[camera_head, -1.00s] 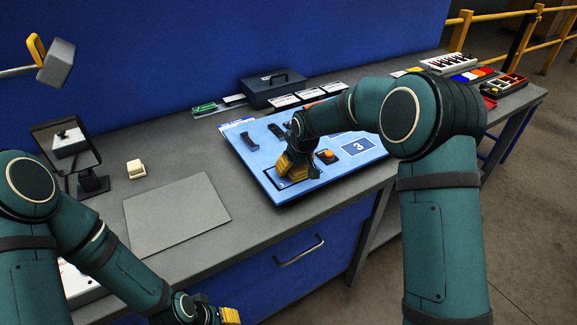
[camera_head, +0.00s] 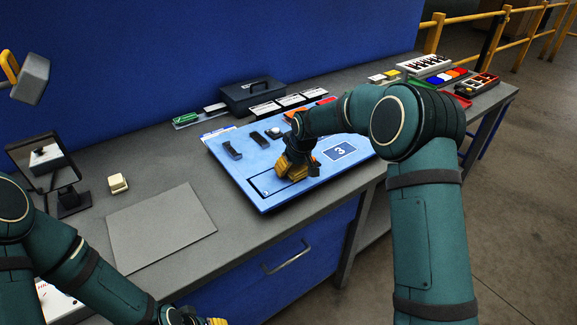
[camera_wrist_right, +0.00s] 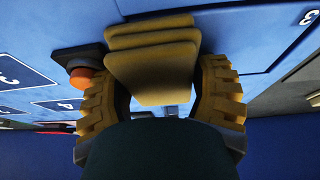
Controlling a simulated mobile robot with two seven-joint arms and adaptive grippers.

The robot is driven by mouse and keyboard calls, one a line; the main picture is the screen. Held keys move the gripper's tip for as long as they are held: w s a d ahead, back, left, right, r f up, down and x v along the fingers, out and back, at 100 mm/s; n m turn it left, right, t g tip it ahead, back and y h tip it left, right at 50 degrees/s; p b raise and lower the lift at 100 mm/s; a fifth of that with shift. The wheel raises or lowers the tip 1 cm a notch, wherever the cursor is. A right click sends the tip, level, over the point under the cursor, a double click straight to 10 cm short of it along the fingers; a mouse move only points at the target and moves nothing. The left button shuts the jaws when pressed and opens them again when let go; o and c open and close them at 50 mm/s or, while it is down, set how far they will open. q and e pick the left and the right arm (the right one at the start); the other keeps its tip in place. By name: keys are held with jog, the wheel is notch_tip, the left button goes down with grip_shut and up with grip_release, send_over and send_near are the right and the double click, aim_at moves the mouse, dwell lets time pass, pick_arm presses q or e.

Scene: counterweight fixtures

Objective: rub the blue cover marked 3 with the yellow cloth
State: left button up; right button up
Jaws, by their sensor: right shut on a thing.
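My right gripper (camera_head: 295,172) is low over the front of a light blue board (camera_head: 232,165). In the right wrist view it is shut on a folded yellow cloth (camera_wrist_right: 152,55), held between its yellow fingers. A dark blue rectangle marked 3 (camera_head: 339,151) lies on the board to the right of the gripper. The gripper is at this panel's right end. Whether the cloth touches it is unclear. My left gripper (camera_head: 214,321) is cut off at the bottom edge.
An orange button (camera_wrist_right: 80,78) stands beside the cloth in the wrist view. Dark handles (camera_head: 232,149) rise from the board. A dark box (camera_head: 255,95) and white cards stand behind it. A bare grey plate (camera_head: 160,232) lies left, near a cream block (camera_head: 118,183).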

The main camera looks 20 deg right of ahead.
jog(key=shift+w+d+r, duration=0.1)
jog(key=shift+d, duration=0.25)
jog(key=shift+w+r+p, duration=0.1)
jog(key=shift+r+p, duration=0.25)
jog(key=shift+r, duration=0.1)
jog(key=r, duration=0.1)
jog(key=r+p, duration=0.1)
jog(key=shift+d+r, duration=0.2)
jog(key=shift+r, duration=0.1)
jog(key=shift+r+p, duration=0.35)
jog(key=shift+p, duration=0.1)
jog(key=shift+a+r+p, duration=0.2)
jog(key=shift+r+p, duration=0.35)
jog(key=shift+r, duration=0.35)
jog(key=shift+a+r+p, duration=0.1)
jog(key=shift+r+p, duration=0.8)
jog(key=shift+r, duration=0.5)
